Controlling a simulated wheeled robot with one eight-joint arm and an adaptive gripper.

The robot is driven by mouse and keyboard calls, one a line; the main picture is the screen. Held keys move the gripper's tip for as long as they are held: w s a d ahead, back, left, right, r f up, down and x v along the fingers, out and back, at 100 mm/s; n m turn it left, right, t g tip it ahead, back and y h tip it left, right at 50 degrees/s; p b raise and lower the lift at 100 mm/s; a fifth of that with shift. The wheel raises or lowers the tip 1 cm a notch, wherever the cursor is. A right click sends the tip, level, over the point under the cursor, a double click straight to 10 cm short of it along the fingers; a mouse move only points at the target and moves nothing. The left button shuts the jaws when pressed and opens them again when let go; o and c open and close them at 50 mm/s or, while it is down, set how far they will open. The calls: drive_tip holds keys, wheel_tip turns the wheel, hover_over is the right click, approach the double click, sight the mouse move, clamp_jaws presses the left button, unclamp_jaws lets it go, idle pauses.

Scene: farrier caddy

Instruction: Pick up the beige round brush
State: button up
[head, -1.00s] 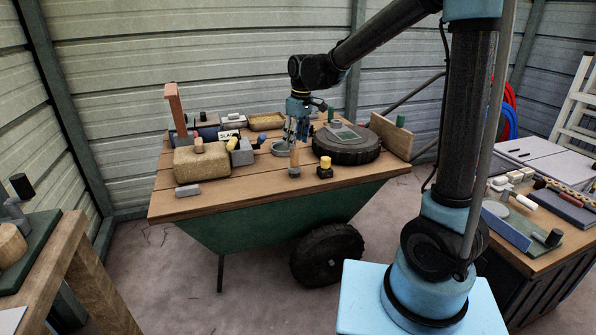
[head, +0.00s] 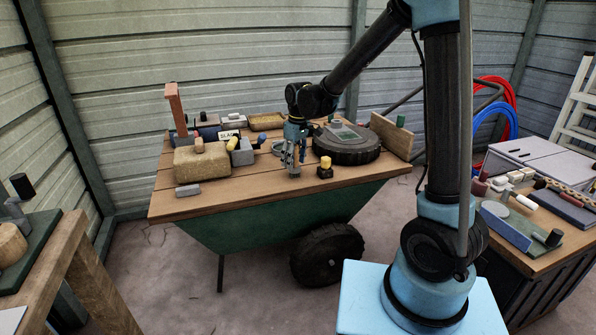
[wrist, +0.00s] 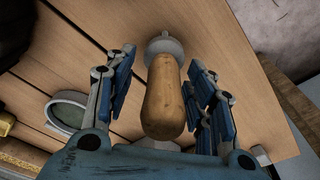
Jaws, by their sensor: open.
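The beige round brush (wrist: 165,95) stands on the wooden top, with a tan handle and a round grey base. In the wrist view its handle lies between the two blue fingers of my gripper (wrist: 163,78), with some space on both sides. In the head view my gripper (head: 292,163) points down over the brush and hides most of it. My gripper is open and not closed on the handle.
A black block with a yellow top (head: 325,168) stands just right of my gripper. A large black round thing (head: 346,148) lies behind it. A tan block (head: 202,161) and small grey block (head: 187,190) are left. The wooden top's front (head: 240,197) is clear.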

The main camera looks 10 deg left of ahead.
drive_tip(key=shift+c, duration=0.6)
clamp_jaws()
wheel_tip(320, 180, up, 10)
drive_tip(key=shift+r, duration=0.1)
drive_tip(key=c, duration=0.6)
unclamp_jaws()
clamp_jaws()
